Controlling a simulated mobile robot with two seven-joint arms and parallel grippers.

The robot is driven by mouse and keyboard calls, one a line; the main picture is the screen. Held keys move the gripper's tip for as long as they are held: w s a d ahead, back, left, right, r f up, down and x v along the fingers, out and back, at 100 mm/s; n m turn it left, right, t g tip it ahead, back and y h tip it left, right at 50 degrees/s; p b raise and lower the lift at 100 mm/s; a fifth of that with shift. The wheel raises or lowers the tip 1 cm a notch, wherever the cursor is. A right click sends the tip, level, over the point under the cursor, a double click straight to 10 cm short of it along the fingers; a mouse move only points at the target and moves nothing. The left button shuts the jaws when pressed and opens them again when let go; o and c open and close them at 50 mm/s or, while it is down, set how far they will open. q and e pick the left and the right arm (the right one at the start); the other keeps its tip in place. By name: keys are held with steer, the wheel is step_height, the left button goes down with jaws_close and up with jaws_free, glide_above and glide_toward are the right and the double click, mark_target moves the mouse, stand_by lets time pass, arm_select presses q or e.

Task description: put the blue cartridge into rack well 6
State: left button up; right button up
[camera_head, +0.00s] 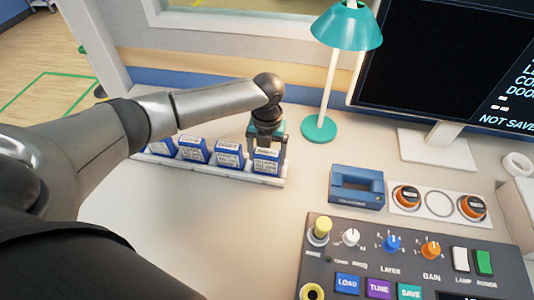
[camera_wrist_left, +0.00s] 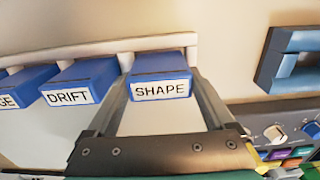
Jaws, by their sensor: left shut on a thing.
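A blue cartridge (camera_head: 267,160) with a white label sits at the right end of the white rack (camera_head: 205,172). In the left wrist view, this blue cartridge (camera_wrist_left: 160,78) is labelled SHAPE. My left gripper (camera_head: 267,148) comes down from above and is shut on it, one finger on each side. The cartridge appears upright in or just above the end well; I cannot tell if it is fully seated. More blue cartridges (camera_head: 194,150) stand to its left, one labelled DRIFT (camera_wrist_left: 80,85). No well numbers are readable. My right gripper is not in view.
A blue dock (camera_head: 357,187) lies right of the rack, beside a plate with orange knobs (camera_head: 407,195). A control panel (camera_head: 400,262) fills the lower right. A teal lamp (camera_head: 319,127) stands behind, near a monitor (camera_head: 450,70). The desk before the rack is clear.

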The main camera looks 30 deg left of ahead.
arm_select(q)
steer(key=o, duration=1.2)
steer(key=shift+c, duration=0.2)
step_height(320, 180, up, 12)
steer(key=p, duration=0.2)
steer(key=shift+r+p, duration=0.15)
steer(key=shift+p, duration=0.15)
